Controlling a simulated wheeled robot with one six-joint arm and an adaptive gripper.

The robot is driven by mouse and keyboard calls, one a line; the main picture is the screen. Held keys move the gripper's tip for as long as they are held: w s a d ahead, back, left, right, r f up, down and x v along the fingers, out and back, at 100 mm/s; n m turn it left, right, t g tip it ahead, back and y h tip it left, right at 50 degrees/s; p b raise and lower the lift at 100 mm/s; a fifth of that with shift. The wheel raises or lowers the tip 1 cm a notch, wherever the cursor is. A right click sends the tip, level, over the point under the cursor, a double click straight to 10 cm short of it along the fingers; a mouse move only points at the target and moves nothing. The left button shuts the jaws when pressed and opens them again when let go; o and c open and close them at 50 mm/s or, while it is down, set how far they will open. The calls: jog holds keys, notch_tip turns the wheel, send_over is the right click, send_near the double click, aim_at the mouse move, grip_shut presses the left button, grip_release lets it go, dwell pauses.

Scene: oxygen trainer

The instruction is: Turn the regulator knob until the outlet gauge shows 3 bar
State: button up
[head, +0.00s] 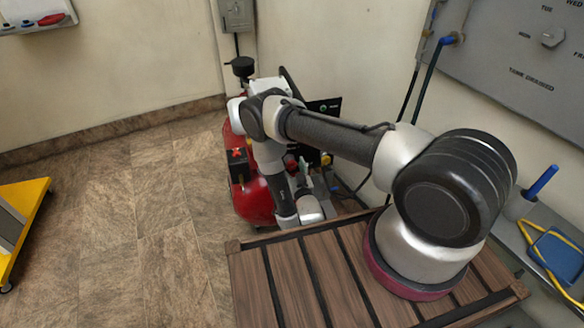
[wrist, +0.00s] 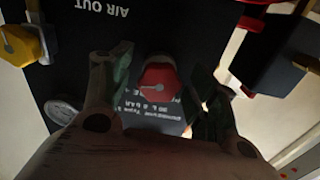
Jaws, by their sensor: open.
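In the wrist view, a red knob (wrist: 158,77) with a pale pointer mark sits on a dark panel (wrist: 130,40) with upside-down white lettering, including "AIR OUT". My gripper (wrist: 160,62) is open, with one finger on each side of the red knob. The fingers look apart from it; I cannot tell how deep they reach. A small white round gauge (wrist: 62,108) is at the lower left; its reading is too small to make out, and I cannot tell whether it is the outlet gauge. A yellow knob (wrist: 20,43) is at the upper left.
In the head view, a red compressor tank (head: 252,202) stands by the wall beyond the slatted wooden top (head: 290,285). A dark box (wrist: 262,55) with red parts is at the right in the wrist view. Open floor (head: 120,225) lies left of the tank.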

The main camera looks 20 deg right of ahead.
jog(key=c, duration=1)
jog(key=shift+m, duration=1.7)
jog(key=o, duration=1)
jog(key=s, duration=1.2)
jog(key=shift+f, duration=0.1)
